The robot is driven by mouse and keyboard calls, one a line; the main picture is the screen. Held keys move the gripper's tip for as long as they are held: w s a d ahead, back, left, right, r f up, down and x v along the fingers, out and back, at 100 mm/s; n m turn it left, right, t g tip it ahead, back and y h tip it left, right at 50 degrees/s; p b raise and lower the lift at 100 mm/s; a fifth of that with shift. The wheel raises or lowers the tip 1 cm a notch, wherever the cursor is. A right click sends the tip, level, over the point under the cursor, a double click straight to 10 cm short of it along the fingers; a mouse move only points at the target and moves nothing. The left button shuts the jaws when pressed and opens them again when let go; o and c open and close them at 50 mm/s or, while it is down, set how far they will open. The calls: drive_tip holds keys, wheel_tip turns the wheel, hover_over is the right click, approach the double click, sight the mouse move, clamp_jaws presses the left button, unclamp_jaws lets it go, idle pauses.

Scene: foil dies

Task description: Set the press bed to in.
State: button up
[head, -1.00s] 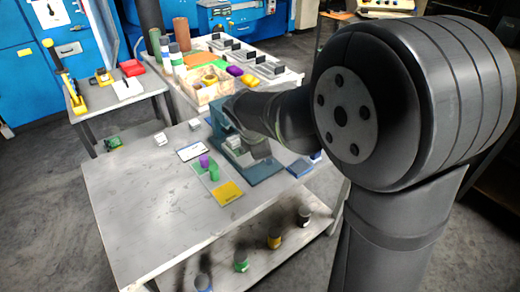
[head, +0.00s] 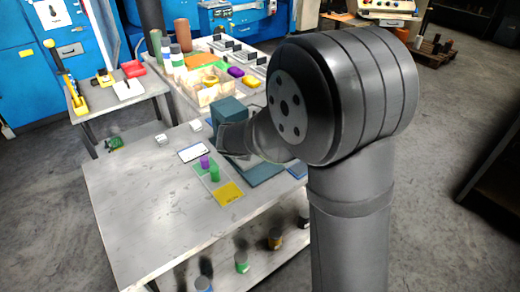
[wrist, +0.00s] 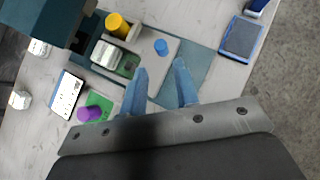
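The teal press (head: 229,110) stands at the far right of the metal table, its base (head: 270,172) partly behind my arm. In the wrist view the press body (wrist: 40,25) is at the upper left. The light grey press bed (wrist: 165,65) lies on the teal base (wrist: 205,72), in front of the body. On it are a green die (wrist: 128,66) with a silver block (wrist: 106,55), and a short blue knob (wrist: 161,47). A yellow cylinder (wrist: 118,25) stands beside the block. My gripper (wrist: 160,76) is open and empty, its fingers over the bed's near edge, apart from the knob.
A white card (head: 193,152), a purple cylinder (head: 204,161), a green cylinder (head: 214,173) and a yellow pad (head: 229,194) lie left of the press. A blue pad (wrist: 241,38) is to its right. The table's left side (head: 130,200) is clear.

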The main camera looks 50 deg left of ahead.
drive_tip(key=x, duration=0.9)
drive_tip(key=shift+w+a+f, duration=0.15)
drive_tip(key=shift+w+f, duration=0.1)
drive_tip(key=shift+c, duration=0.5)
clamp_jaws()
drive_tip(key=shift+a, duration=0.1)
